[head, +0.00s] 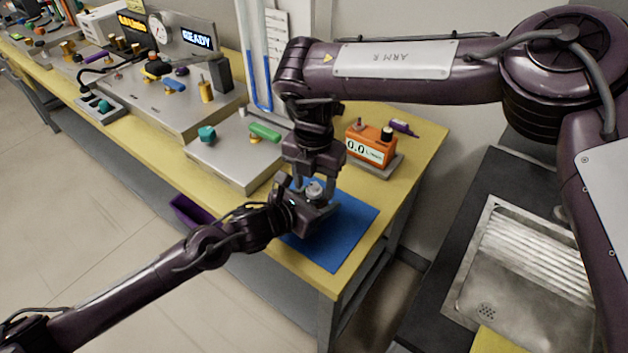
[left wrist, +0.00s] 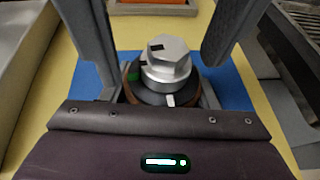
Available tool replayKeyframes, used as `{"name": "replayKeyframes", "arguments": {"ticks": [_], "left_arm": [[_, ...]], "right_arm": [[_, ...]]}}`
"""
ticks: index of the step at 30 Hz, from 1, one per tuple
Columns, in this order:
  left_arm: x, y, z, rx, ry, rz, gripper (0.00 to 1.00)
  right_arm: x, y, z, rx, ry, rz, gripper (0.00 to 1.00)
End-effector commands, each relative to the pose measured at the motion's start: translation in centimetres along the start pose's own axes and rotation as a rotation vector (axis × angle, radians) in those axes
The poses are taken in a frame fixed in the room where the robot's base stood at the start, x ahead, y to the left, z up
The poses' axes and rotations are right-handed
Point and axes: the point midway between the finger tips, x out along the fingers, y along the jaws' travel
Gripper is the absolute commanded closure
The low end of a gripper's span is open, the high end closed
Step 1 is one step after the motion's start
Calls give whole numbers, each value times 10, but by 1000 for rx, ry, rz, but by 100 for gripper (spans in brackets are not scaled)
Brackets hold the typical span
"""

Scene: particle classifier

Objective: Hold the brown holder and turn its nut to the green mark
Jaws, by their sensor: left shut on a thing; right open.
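The brown holder (left wrist: 129,92) shows as a dark round body with a brown rim, standing over the blue mat. A silver hexagonal nut (left wrist: 168,60) sits on top of it, with a dark mark on its top; it also shows in the head view (head: 314,190). A green mark (left wrist: 133,76) is on the left of the holder, and a white mark (left wrist: 170,100) is at the front. My left gripper (head: 311,205) is shut on the holder, with a finger on each side. My right gripper (head: 313,184) points down, open, its fingers either side of the nut and apart from it.
The blue mat (head: 345,235) lies at the yellow table's (head: 425,145) near right end. An orange meter (head: 370,144) stands behind it. A grey metal box (head: 225,155) with a teal and a green knob stands to the left. A sink (head: 515,270) is to the right, beyond a gap.

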Motion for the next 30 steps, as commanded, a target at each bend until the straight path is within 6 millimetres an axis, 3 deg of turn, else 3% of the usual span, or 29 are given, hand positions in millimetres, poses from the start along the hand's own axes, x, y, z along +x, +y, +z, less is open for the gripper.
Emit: {"name": "replayKeyframes", "arguments": {"ticks": [5,15,30], "left_arm": [[0,-1,-4,-1,7,-3,91],[0,-1,-4,-1,7,-3,91],[0,-1,-4,-1,7,-2,91]], "right_arm": [[0,0,0,0,0,0,47],[0,0,0,0,0,0,92],[-1,0,0,114,0,1,93]]}}
